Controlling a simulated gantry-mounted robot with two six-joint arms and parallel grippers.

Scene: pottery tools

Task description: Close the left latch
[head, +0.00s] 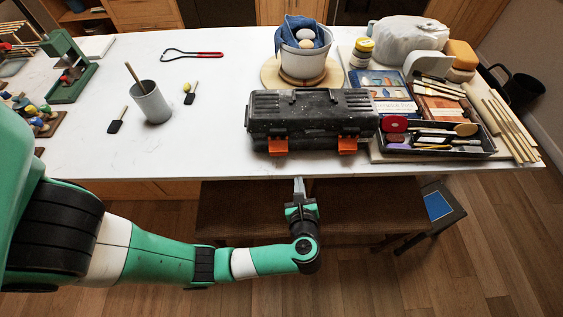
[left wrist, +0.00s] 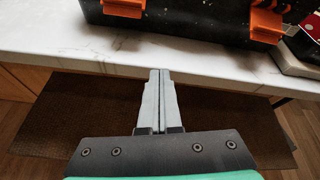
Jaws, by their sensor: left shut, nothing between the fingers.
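A black toolbox (head: 312,112) with a closed lid stands near the table's front edge. Its left latch (head: 277,146) is orange and sits low on the front face; part of it also shows at the top of the left wrist view (left wrist: 124,7). The matching right latch (head: 347,145) is orange too. I cannot tell whether either latch is fastened. My left gripper (head: 299,185) is in front of the table edge, below and between the two latches, touching neither. Its grey fingers (left wrist: 160,80) are together and empty, pointing toward the toolbox. My right gripper is not in view.
The white table (head: 200,155) has a narrow free strip before the toolbox. An open tool tray (head: 470,150) stands right of it, and a pot on a round board (head: 335,75) behind. A grey cup (head: 153,108) stands left. A brown bench (left wrist: 60,110) lies below the edge.

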